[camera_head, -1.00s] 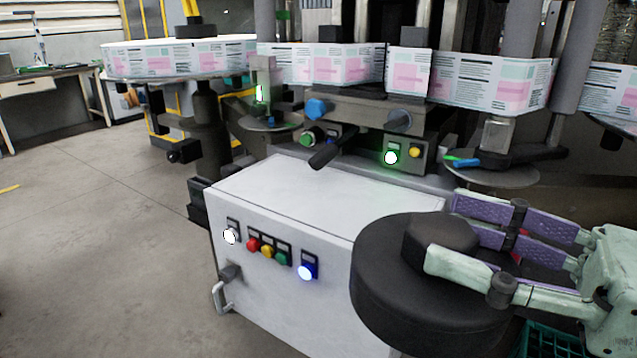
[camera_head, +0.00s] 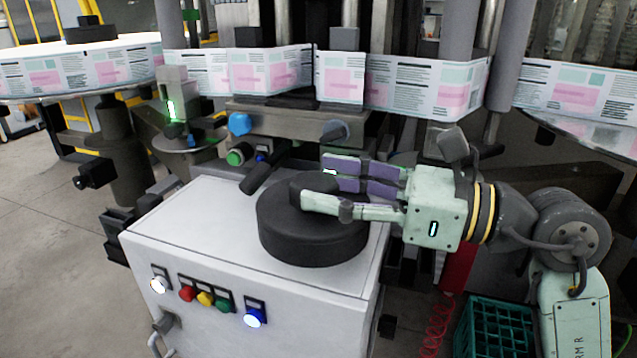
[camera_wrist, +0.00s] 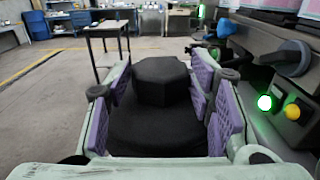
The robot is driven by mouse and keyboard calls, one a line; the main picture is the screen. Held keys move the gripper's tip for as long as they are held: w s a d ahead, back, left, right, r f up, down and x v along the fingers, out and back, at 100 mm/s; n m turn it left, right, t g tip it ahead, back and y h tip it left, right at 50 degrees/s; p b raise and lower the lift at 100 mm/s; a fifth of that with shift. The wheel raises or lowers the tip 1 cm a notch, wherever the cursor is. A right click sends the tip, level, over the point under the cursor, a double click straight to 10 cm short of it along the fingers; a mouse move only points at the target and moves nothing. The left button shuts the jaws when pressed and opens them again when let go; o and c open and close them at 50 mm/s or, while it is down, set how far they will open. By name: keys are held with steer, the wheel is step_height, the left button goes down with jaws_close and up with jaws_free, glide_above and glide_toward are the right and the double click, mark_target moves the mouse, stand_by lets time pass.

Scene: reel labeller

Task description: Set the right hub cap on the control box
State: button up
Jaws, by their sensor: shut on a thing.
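The hub cap is a thick black disc (camera_head: 300,240) with a raised black knob on top. My gripper (camera_head: 322,192) is shut on that knob from the right, its purple-padded fingers on either side. The cap is over the top of the white control box (camera_head: 205,215), toward its right part. It looks level and low over the box top; I cannot tell for sure whether it touches. In the wrist view the hub cap (camera_wrist: 160,125) sits between the fingers. The underside of the cap is hidden.
The labelling machine with its label strip (camera_head: 420,85) stands right behind the box. A black lever (camera_head: 262,172) reaches out near the box's back edge. A green crate (camera_head: 495,325) is on the floor at right. The box top is clear to the left.

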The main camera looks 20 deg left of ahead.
mark_target(325, 172)
steer(key=w+a, duration=0.2)
steer(key=w, duration=0.1)
steer(key=shift+w+a+f+p, duration=0.1)
steer(key=shift+w+a+p, duration=0.05)
steer(key=shift+w+p, duration=0.2)
steer(key=f, duration=0.1)
steer(key=f+p, duration=0.1)
steer(key=shift+w+a+f, duration=0.2)
steer(key=shift+w+f, duration=0.1)
steer(key=shift+f, duration=0.6)
steer(key=shift+f+b, duration=0.25)
steer(key=shift+b, duration=0.05)
steer(key=o, duration=1.4)
steer(key=shift+r, duration=0.1)
